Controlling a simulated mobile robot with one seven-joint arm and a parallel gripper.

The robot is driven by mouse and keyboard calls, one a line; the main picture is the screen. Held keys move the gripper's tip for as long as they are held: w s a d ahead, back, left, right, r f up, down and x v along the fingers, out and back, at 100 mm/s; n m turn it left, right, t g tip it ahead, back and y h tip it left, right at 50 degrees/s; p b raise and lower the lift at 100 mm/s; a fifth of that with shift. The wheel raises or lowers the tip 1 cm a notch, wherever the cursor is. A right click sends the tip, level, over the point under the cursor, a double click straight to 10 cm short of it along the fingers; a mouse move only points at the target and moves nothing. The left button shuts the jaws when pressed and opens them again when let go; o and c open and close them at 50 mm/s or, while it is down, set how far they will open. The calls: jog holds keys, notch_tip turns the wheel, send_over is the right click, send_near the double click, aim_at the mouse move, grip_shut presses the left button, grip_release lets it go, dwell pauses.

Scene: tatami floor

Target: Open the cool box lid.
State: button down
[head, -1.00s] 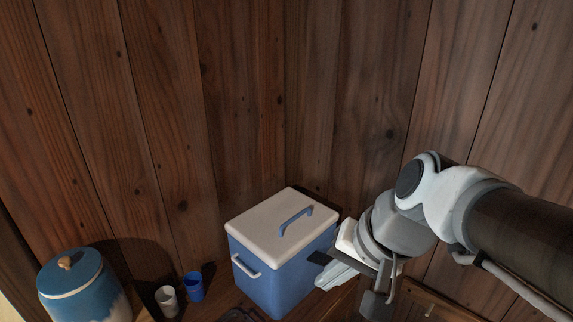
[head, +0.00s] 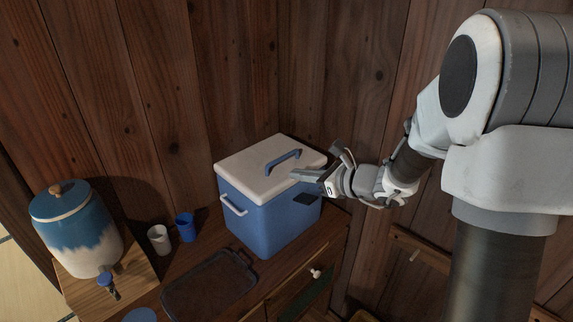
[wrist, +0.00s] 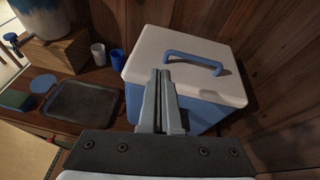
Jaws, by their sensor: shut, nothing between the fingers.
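The cool box (head: 262,220) is blue with a white lid (head: 258,168) and stands on the wooden cabinet in the corner. The lid lies flat and closed on the box.
A dark tray (head: 210,287) lies on the cabinet top left of the box. A white cup (head: 158,239) and a blue cup (head: 186,227) stand near the wall. A blue and white dispenser (head: 75,230) sits on a wooden block at left. Wooden walls close in behind the box.

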aim_at(282, 178)
jog(key=w+a+f, duration=0.1)
jog(key=w+f, duration=0.1)
jog(key=w, duration=0.1)
jog(key=w+a+f+m, duration=0.1)
jog(key=w+a, duration=0.1)
jog(key=w+a+f+m+t, duration=0.1)
jog(key=w+f, duration=0.1)
jog(key=w, duration=0.1)
jog(key=shift+w+a+f+h+p, duration=0.3)
jog(key=shift+a+f+p, duration=0.05)
jog(key=shift+p, duration=0.05)
jog(key=shift+r, duration=0.1)
